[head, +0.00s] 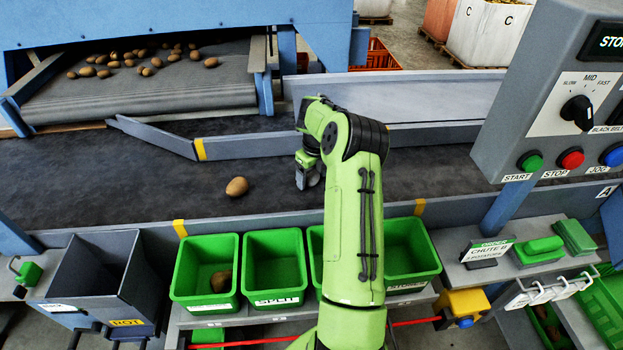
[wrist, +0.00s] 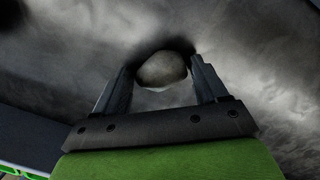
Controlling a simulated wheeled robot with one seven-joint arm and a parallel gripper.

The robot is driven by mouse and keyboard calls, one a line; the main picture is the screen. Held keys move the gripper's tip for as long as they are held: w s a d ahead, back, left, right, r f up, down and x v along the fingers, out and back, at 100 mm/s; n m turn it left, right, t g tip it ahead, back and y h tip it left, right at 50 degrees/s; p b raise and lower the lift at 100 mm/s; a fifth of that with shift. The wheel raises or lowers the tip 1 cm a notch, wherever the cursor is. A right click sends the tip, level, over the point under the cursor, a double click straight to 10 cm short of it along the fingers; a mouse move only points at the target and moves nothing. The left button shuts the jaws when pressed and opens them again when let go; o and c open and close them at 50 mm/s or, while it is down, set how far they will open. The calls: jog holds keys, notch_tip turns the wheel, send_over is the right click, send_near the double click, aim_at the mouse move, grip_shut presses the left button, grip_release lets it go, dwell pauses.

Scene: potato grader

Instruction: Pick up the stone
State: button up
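The stone (wrist: 161,68) is a rounded grey-beige lump on the dark belt in the wrist view. My gripper (wrist: 162,72) is low over the belt with its two fingers apart, one on each side of the stone. Narrow dark gaps seem to show between the fingers and the stone, so I see no clear grip. The stone is hidden there behind the gripper and arm.
A brown potato (head: 237,187) lies on the dark belt (head: 120,180) left of my gripper. Grey guide boards (head: 240,146) stand behind. Green bins (head: 274,268) line the front edge, with a grey rot chute (head: 97,270) at left. A control box (head: 560,100) hangs at right.

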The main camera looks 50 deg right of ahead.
aim_at(312, 175)
jog(key=c, duration=0.8)
jog(key=shift+r, duration=0.15)
notch_tip(312, 175, up, 10)
jog(key=shift+f+p, duration=0.1)
jog(key=shift+p, duration=1.1)
